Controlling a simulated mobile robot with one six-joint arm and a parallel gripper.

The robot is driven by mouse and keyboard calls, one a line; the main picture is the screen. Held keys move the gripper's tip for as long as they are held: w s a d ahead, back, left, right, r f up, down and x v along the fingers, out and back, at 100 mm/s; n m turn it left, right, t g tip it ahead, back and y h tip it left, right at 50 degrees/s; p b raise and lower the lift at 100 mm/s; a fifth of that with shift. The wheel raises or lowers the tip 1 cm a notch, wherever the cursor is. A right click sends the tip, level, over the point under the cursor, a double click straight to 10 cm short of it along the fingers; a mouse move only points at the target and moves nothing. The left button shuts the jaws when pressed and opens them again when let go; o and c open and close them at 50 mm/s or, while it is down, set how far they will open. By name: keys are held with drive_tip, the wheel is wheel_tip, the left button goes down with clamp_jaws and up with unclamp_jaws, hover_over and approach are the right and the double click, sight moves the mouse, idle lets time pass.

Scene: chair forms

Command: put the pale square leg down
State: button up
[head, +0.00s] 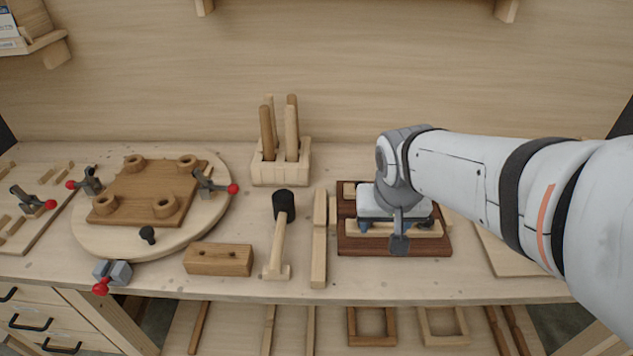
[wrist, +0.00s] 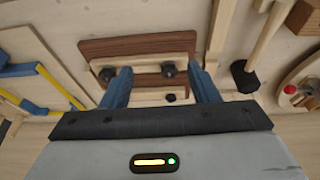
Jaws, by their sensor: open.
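My gripper (wrist: 163,82) is open, with its two blue fingers spread over a dark wooden board (wrist: 100,48). In the head view my arm reaches in from the right and hides much of this board (head: 352,247). A pale bar (wrist: 143,68) with two black knobs lies across the board, just beyond the fingertips. A pale strip (wrist: 150,97) lies across the board nearer the gripper, partly hidden; I cannot tell whether it is the pale square leg. No piece is visibly held between the fingers.
A pale block (head: 265,175) holds several upright legs. A mallet (head: 281,235) and pale bars (head: 319,250) lie left of the dark board. A brown block (head: 218,259) and a round board (head: 95,243) with clamps stand further left.

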drive_tip(key=b, duration=0.3)
approach(319, 233)
drive_tip(key=shift+s+d+f+t, duration=0.1)
drive_tip(key=shift+d+f+t, duration=0.1)
drive_tip(key=shift+t, duration=0.2)
drive_tip(key=x, duration=0.7)
drive_tip(key=shift+s+a+f, duration=0.1)
drive_tip(key=shift+f, duration=0.25)
drive_tip(key=shift+c, duration=0.2)
clamp_jaws()
drive_tip(key=shift+r, duration=0.1)
